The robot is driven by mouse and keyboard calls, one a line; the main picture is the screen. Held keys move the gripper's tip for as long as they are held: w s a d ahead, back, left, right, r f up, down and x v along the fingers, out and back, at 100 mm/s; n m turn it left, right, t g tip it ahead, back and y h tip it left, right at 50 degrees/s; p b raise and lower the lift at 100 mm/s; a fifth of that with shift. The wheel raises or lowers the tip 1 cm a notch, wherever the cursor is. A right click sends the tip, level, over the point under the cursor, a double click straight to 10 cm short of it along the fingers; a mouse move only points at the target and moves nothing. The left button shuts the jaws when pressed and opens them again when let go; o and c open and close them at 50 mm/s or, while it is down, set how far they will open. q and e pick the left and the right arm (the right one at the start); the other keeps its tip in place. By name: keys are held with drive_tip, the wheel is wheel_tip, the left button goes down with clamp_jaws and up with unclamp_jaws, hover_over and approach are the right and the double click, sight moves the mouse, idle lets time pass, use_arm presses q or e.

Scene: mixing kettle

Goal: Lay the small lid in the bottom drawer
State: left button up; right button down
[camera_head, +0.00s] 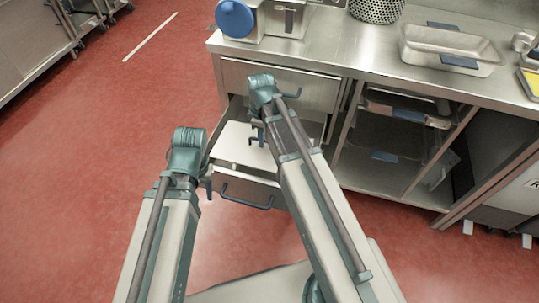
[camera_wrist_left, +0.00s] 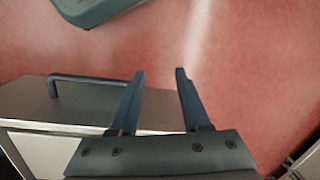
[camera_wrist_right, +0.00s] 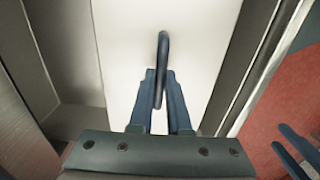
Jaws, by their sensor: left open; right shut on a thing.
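The small lid (camera_head: 234,142) is a flat white plate with a dark loop handle. It is over or inside the open bottom drawer (camera_head: 238,187); I cannot tell whether it touches the drawer floor. My right gripper (camera_head: 258,138) is shut on the lid's handle (camera_wrist_right: 162,55), and the lid (camera_wrist_right: 120,50) shows between the drawer walls in the right wrist view. My left gripper (camera_head: 207,187) is open and empty beside the drawer's front left corner. In the left wrist view, its fingers (camera_wrist_left: 160,85) are apart near the drawer front (camera_wrist_left: 70,105).
A closed upper drawer (camera_head: 250,82) is above the open one. The steel counter (camera_head: 350,50) carries a blue-and-white device (camera_head: 236,20), a perforated pot (camera_head: 376,8) and a steel pan (camera_head: 450,45). Open shelves are at right. The red floor (camera_head: 90,150) at left is clear.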

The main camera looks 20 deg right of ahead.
sight(263, 151)
drive_tip(key=shift+f, duration=0.1)
wheel_tip(263, 151, down, 6)
drive_tip(key=b, duration=0.6)
drive_tip(key=shift+f, duration=0.15)
wheel_tip(263, 151, down, 4)
drive_tip(key=b, duration=0.4)
drive_tip(key=shift+r, duration=0.25)
drive_tip(key=shift+f, duration=0.15)
drive_tip(key=c, duration=0.9)
unclamp_jaws()
